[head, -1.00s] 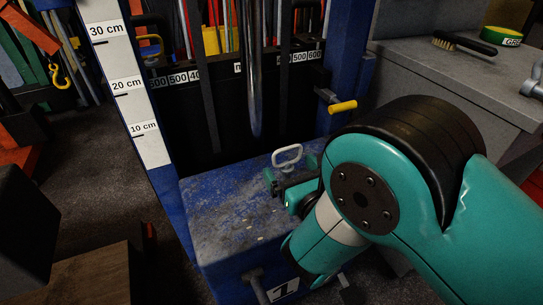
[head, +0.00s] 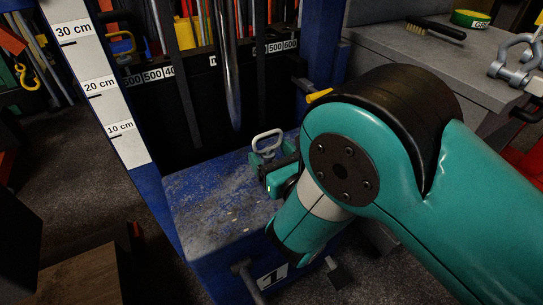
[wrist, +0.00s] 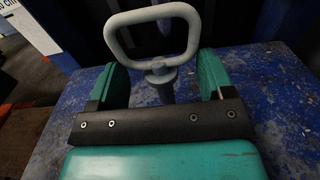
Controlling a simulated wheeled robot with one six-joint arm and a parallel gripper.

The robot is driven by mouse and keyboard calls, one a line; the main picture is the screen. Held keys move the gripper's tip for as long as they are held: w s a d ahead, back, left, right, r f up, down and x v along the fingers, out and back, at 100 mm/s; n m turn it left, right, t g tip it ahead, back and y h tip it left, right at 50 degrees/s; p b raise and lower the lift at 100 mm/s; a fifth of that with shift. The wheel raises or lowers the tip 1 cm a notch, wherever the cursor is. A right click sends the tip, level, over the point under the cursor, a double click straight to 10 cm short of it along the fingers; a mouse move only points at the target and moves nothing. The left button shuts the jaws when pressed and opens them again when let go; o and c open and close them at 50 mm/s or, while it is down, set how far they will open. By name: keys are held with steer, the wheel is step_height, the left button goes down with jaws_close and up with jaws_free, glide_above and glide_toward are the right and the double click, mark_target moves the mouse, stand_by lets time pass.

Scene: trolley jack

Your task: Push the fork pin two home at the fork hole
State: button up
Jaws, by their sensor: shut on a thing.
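The fork pin has a grey loop handle (head: 268,141) and stands upright above the worn blue block (head: 215,190). In the wrist view the loop (wrist: 152,30) rises between my two teal fingers, with a collar and a short shank below it. My gripper (wrist: 163,70) is shut on the pin; in the head view my gripper (head: 272,165) is partly covered by my teal arm. The pin's lower end and the fork hole are hidden, so I cannot tell how deep the pin sits.
A white height scale (head: 95,85) stands at the left. A chrome rod (head: 230,75) hangs behind the block. A yellow-ended handle (head: 319,95) sits close behind my arm. A grey bench (head: 420,65) at the right carries a brush (head: 436,29) and a shackle (head: 516,60).

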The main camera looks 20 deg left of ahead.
step_height(320, 180, up, 18)
steer(key=p, duration=1.4)
step_height(320, 180, up, 8)
steer(key=p, duration=0.7)
glide_above(272, 157)
steer(key=s+f+b, duration=0.1)
steer(key=f+b, duration=0.8)
steer(key=b, duration=0.1)
steer(key=a+f+b, duration=0.1)
steer(key=f+b, duration=0.8)
steer(key=b, duration=0.1)
steer(key=s+a+f+b, duration=0.1)
steer(key=f+b, duration=0.8)
steer(key=b, duration=0.1)
steer(key=shift+s+f+b, duration=0.3)
steer(key=shift+f+b, duration=0.1)
steer(key=shift+r, duration=0.2)
steer(key=shift+f, duration=0.2)
steer(key=o, duration=1.1)
steer(key=shift+o, duration=0.2)
